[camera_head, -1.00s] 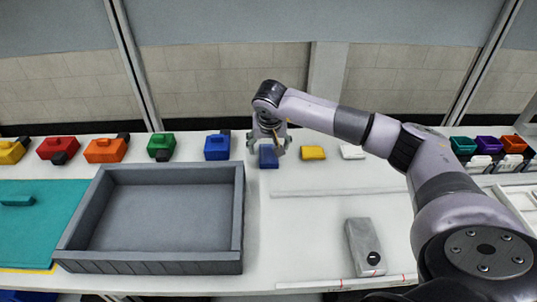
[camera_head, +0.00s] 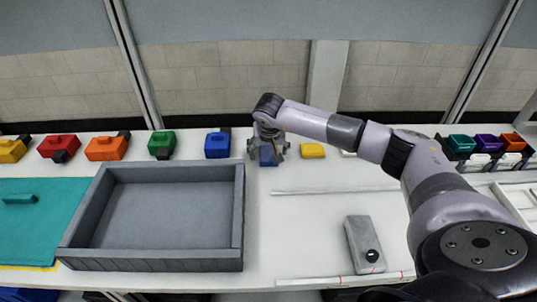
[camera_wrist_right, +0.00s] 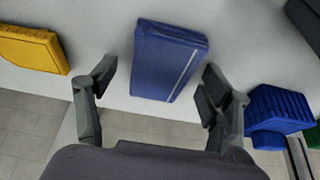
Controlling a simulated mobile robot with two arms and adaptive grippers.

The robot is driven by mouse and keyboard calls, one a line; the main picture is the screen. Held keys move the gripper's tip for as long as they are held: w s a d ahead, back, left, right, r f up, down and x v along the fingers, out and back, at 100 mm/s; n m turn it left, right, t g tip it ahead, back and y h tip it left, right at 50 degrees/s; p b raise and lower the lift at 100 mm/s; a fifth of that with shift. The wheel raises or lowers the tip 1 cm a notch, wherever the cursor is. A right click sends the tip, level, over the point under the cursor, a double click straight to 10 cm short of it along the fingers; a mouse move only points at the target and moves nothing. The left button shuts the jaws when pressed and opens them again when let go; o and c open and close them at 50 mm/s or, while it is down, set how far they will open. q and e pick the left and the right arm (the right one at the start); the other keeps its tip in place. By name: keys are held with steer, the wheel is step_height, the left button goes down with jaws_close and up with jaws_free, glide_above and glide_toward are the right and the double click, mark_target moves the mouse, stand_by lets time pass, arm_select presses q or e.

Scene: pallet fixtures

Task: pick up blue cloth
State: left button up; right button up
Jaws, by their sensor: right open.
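The blue cloth (camera_head: 267,156) is a folded, dark blue block on the white table near its far edge. In the right wrist view the blue cloth (camera_wrist_right: 167,62) lies just ahead of my fingertips, between the lines of the two fingers, and shows its stacked folded layers. My right gripper (camera_head: 267,150) is above the cloth, pointing down, and partly hides it in the head view. In the wrist view my right gripper (camera_wrist_right: 160,85) is open, with one finger on each side and nothing held. My left gripper is not in view.
A grey tray (camera_head: 240,215) stands in front to the left. A grey box (camera_head: 360,235) lies at the front right. The table between tray and box is clear.

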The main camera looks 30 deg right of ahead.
steer(key=shift+c, duration=0.4)
steer(key=shift+s+f, duration=0.15)
steer(key=shift+f, duration=0.05)
steer(key=c, duration=1.1)
